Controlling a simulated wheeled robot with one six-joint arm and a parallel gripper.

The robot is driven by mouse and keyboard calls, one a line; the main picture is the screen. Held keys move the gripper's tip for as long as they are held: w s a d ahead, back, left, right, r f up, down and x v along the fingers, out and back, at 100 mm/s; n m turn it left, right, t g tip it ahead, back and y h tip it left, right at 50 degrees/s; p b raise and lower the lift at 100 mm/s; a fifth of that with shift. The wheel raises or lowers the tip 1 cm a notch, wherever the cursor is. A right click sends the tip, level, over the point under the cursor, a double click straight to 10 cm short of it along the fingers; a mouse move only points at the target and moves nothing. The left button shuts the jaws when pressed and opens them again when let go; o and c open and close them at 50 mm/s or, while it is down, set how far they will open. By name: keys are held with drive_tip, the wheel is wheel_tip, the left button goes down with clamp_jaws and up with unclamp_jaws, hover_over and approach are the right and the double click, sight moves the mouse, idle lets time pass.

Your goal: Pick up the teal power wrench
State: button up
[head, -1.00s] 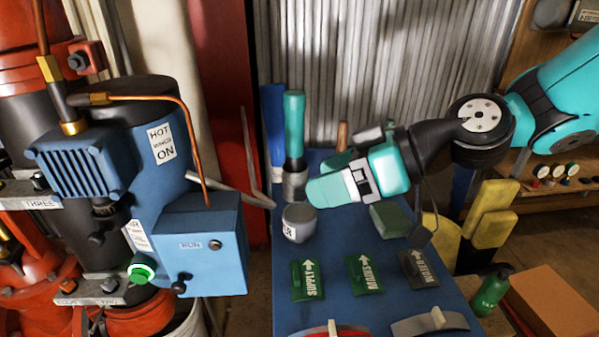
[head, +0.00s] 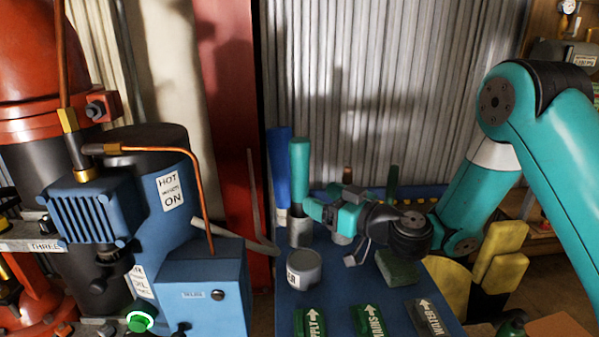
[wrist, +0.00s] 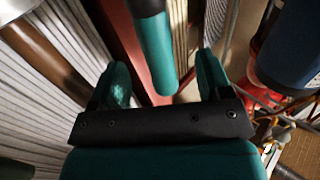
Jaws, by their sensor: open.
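The teal power wrench (head: 299,165) stands upright at the back left of the blue table, with its teal handle up and a grey lower part below. My gripper (head: 312,210) reaches it from the right, with its fingers close to the handle. In the wrist view, the wrench (wrist: 155,48) shows as a teal cylinder with a dark collar, lying between the two teal fingers of my open gripper (wrist: 164,78). Gaps show on both sides, so neither finger appears to touch it. Part of the wrench's lower half is near the fingers in the head view.
A blue upright piece (head: 279,165) stands just left of the wrench. A grey pot (head: 304,270) sits in front of it. A green block (head: 398,268) and several labelled plates lie on the blue table. Blue pump machinery (head: 165,220) fills the left, and corrugated wall stands behind.

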sight(307, 185)
drive_tip(key=shift+w+a+r+p, duration=0.3)
drive_tip(key=shift+w+a+p, duration=0.3)
drive_tip(key=shift+p, duration=0.45)
drive_tip(key=shift+f+x, duration=0.2)
drive_tip(key=shift+x, duration=0.8)
drive_tip(key=p+x, duration=0.2)
drive_tip(key=x, duration=0.1)
drive_tip(key=p+x, duration=0.1)
drive_tip(key=shift+w+r+p, duration=0.3)
drive_tip(key=shift+w+p, duration=0.05)
drive_tip(key=shift+w, duration=0.15)
drive_tip(key=shift+w+a+f, duration=0.15)
drive_tip(key=shift+w+a, duration=0.15)
clamp_jaws()
